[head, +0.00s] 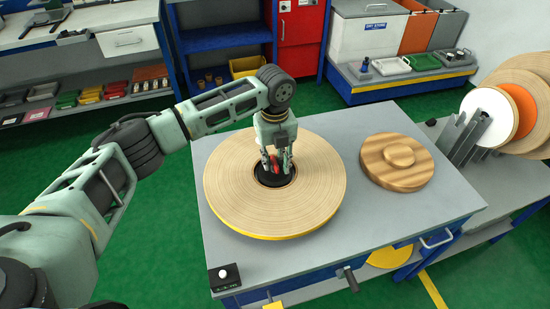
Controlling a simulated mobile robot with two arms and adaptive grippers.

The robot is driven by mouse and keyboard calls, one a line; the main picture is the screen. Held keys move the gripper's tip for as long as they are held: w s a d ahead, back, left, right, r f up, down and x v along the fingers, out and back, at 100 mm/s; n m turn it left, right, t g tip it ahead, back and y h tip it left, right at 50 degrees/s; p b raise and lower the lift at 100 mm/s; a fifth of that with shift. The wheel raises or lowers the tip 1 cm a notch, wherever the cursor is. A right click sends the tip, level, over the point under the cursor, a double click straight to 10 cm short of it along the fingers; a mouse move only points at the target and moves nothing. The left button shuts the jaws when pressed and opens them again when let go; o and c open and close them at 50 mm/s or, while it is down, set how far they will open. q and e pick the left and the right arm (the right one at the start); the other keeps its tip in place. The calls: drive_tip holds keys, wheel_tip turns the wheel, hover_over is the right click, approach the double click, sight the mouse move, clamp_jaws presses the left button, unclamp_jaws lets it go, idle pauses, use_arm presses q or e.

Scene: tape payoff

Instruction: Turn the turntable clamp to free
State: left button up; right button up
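A large tan tape roll (235,195) with a yellow lower edge lies flat on the grey bench top. At its centre is a black hub (270,180). A small red part (274,164), seemingly the clamp, stands at the hub, partly hidden by my gripper. My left gripper (276,168) points down over the hub, with its fingers on either side of the red part. Its fingers are apart, but I cannot tell whether they press on it. My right gripper is out of view.
A round wooden block (392,172) lies right of the roll on the bench (372,215). A small black button box (224,277) sits at the front left corner. More discs (492,118) stand on a rack at the right. Green floor surrounds the bench.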

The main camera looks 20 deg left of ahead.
use_arm(q)
drive_tip(key=c, duration=0.5)
clamp_jaws()
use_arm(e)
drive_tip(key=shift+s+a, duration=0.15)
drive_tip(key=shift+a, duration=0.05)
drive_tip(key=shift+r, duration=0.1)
